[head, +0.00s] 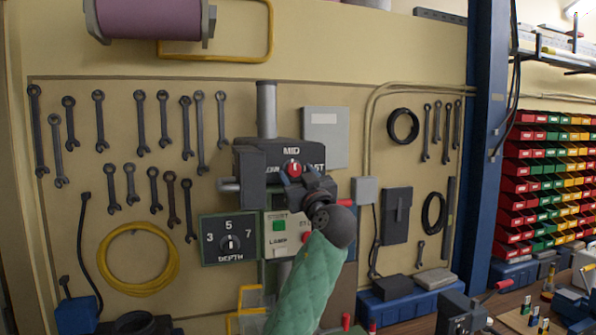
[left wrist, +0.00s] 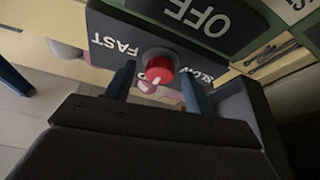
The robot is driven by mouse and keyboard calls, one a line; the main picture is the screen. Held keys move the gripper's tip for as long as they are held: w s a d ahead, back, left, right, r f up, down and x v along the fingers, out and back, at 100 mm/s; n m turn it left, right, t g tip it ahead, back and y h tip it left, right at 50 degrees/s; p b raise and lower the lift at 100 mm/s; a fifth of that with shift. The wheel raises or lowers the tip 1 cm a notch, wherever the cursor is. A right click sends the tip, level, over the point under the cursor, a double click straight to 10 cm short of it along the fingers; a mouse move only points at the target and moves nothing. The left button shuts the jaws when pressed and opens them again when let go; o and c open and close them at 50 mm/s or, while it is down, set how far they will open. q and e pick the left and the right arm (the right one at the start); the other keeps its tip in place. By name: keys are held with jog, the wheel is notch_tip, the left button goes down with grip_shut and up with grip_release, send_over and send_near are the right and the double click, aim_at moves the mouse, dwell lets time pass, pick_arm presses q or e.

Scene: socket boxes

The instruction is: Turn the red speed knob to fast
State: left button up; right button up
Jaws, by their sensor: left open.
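The red speed knob (head: 292,168) sits on a dark panel (head: 262,150) with MID above it and part of FAST at its right. In the left wrist view the red knob (left wrist: 160,65) shows upside down, with FAST at the picture's left and SLOW at its right. Its white mark appears to point to MID. My left gripper (head: 299,177) is in front of the panel and partly covers its lettering. In the left wrist view my left gripper (left wrist: 158,76) is open, one finger on each side of the knob. Contact cannot be told. My right gripper is not in view.
Below are a depth dial (head: 230,242) and a plate with a green start button (head: 279,225), partly hidden by my arm. A grey box (head: 325,135) is behind at the right. Wrenches (head: 140,122) hang on the wall. A workbench (head: 520,318) stands at the lower right.

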pick_arm(q)
jog(key=shift+w, duration=0.1)
jog(key=c, duration=1)
